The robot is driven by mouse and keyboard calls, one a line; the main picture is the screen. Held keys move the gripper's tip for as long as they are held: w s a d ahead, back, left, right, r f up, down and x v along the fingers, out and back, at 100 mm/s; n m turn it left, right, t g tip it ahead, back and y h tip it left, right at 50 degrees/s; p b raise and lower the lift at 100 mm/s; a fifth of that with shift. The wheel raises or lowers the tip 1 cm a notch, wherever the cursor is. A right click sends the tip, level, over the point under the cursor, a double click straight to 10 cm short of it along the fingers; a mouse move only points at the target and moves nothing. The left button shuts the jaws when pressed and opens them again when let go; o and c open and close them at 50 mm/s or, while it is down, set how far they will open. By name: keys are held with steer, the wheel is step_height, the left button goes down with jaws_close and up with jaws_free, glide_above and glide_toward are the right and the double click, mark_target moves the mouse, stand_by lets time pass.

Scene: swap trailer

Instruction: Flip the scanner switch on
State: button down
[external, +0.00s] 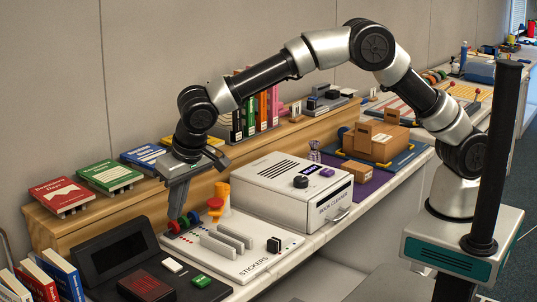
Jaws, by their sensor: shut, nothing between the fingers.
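A dark device with an upright black screen (118,254) and a flat base stands at the lower left; it looks like the scanner, though I see no readable label naming it. On its base sit a small white block (174,266) and a small green piece (201,281). Which of these is the switch, and its position, I cannot tell. My gripper (177,212) points down, shut and empty, behind and to the right of the screen, near the back left of the stickers board. Whether its tips touch anything there is unclear.
A dark red item (146,288) lies on the device's base. The white stickers board (262,262) has colored rolls (215,206) and upright plates. The white book cleaner (290,190) stands right of it. A wooden shelf (100,222) with books runs along the back.

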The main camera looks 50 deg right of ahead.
mark_target(168, 261)
steer(key=x, duration=1.3)
steer(key=shift+s+f, duration=0.25)
steer(key=shift+f, duration=0.2)
steer(key=shift+w+f+b, duration=0.1)
steer(key=shift+f+b, duration=0.45)
steer(key=shift+b, duration=0.15)
steer(key=shift+r, duration=0.3)
steer(key=shift+f, duration=0.1)
steer(key=shift+s+f, duration=0.1)
steer(key=shift+s, duration=0.9)
